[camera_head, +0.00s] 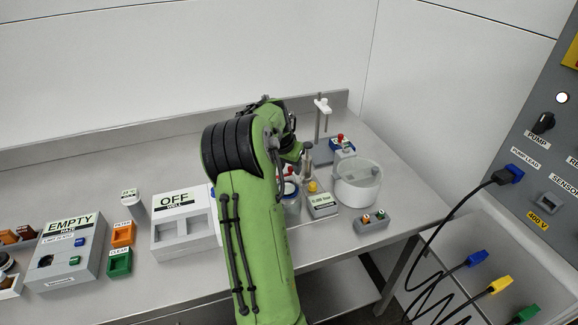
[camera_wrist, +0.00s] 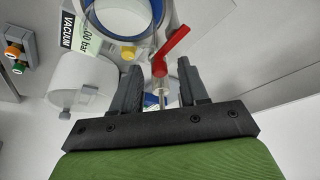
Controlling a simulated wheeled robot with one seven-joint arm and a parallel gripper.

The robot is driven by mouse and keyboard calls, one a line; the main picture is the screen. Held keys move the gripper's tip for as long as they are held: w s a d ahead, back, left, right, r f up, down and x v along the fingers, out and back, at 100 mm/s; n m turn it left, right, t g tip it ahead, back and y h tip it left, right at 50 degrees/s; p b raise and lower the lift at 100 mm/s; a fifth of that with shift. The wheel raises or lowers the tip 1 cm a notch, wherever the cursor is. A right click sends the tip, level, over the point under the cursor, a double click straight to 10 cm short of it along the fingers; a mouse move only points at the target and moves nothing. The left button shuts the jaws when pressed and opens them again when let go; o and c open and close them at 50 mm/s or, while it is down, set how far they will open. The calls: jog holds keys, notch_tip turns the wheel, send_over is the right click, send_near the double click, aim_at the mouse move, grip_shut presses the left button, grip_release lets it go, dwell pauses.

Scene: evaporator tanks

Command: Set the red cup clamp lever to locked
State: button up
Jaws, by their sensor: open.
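In the wrist view, a red lever (camera_wrist: 172,50) slants up to the right from a small red hub above a thin metal rod. It stands beside a clear cup with a blue rim (camera_wrist: 84,22). My gripper (camera_wrist: 159,68) is open, with one dark finger on each side of the rod and the hub. The lever's handle reaches beyond the fingertips; I cannot tell whether either finger touches it. In the head view, my green arm covers most of this spot, and only a small red part (camera_head: 289,171) shows at its right edge.
A white round vessel (camera_head: 358,183) stands right of my arm, also in the wrist view (camera_wrist: 82,82). A vacuum display box (camera_head: 321,203) and a two-button box (camera_head: 372,220) are close by. A rod stand (camera_head: 322,120) is behind. Left are OFF (camera_head: 180,228) and EMPTY (camera_head: 68,250) boxes.

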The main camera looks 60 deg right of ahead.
grip_shut()
dwell(0.4)
jog(key=n, duration=0.1)
jog(key=n+t, duration=0.1)
jog(key=n, duration=0.2)
jog(key=shift+w+d+r+n+t+p, duration=0.1)
jog(key=shift+w+d+n+t+p, duration=0.15)
jog(key=shift+d+n+t+p, duration=0.15)
jog(key=shift+w+n+t+y+p, duration=0.45)
jog(key=shift+n+y+p, duration=0.3)
jog(key=shift+n+p, duration=1.05)
jog(key=shift+w+n+t+y+p, duration=0.45)
jog(key=shift+n+y+p, duration=0.4)
jog(key=shift+n, duration=1.7)
jog(key=shift+w+n+t+y+p, duration=0.55)
jog(key=shift+n+p, duration=1)
jog(key=shift+n, duration=0.6)
